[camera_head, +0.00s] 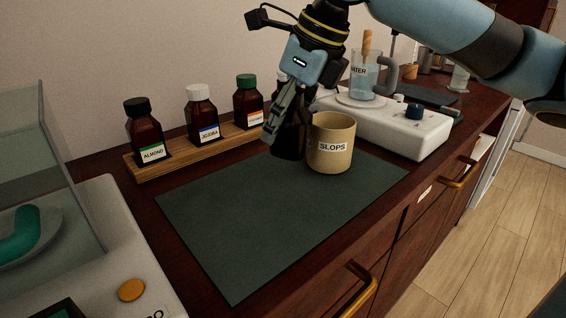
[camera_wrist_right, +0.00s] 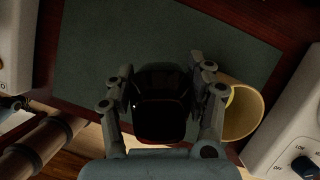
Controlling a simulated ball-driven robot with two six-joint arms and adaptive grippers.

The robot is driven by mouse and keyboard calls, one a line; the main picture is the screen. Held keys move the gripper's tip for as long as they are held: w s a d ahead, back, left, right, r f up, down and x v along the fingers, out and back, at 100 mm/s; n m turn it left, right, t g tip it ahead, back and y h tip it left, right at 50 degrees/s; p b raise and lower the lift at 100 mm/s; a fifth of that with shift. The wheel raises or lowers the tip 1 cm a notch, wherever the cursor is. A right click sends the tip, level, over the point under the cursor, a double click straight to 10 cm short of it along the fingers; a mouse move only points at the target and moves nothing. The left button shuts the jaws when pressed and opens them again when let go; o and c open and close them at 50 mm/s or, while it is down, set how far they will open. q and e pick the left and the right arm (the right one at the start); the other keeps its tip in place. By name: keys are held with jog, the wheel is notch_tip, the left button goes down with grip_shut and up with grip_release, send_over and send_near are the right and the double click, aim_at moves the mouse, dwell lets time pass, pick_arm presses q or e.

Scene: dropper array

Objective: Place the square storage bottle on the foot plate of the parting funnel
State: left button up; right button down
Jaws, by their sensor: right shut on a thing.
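My right gripper (camera_head: 276,132) is shut on a dark brown, squarish bottle, the square storage bottle (camera_head: 293,142). In the right wrist view the bottle (camera_wrist_right: 160,105) sits between the two fingers, with its dark top facing the camera. It is over the back part of the green mat, just left of the SLOPS mug; I cannot tell whether its base touches the mat. The fingers cover part of it, and no label on it shows. I cannot make out the parting funnel or its foot plate in either view. My left gripper is not in view.
The tan SLOPS mug (camera_head: 331,145) stands close beside the bottle. A wooden rack (camera_head: 190,151) with labelled brown bottles is behind left. A white stirrer base (camera_head: 385,125) with a water beaker (camera_head: 366,78) is at right. The front of the green mat (camera_head: 270,225) is clear.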

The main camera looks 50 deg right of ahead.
aim_at(283, 155)
jog(key=shift+f+b, duration=0.3)
jog(key=shift+f, duration=2.75)
jog(key=shift+f, duration=0.2)
jog(key=c, duration=0.7)
grip_release()
jog(key=shift+r, duration=0.1)
jog(key=shift+c, duration=0.2)
